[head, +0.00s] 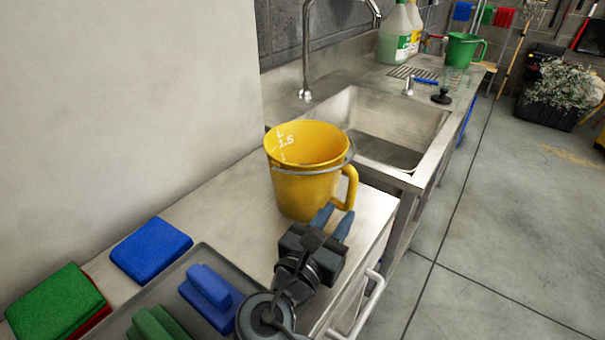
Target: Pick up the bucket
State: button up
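A yellow bucket (300,192) with a side handle (351,188), a thin wire bail around it and white volume marks inside stands upright on the steel counter, left of the sink. My gripper (338,212) is low at the bucket's near right side, just below the handle. Its two blue-grey fingers are apart, with the tips close to the handle's lower end. I cannot tell whether they touch it.
A dark tray (213,257) with blue and green scrub pads lies at the front left. A blue pad (151,250) and a green pad (56,303) lie beside it. A sink (397,122), faucet (308,50), bottles (394,38) and a green bucket (462,50) are behind.

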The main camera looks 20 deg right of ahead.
aim_at(348, 202)
jog(key=x, duration=0.7)
jog(key=shift+d+r+p, duration=0.15)
jog(key=shift+d+p, duration=0.15)
jog(key=shift+p, duration=0.1)
jog(key=shift+c, duration=0.2)
grip_shut()
jog(key=shift+r, duration=0.1)
dwell(0.7)
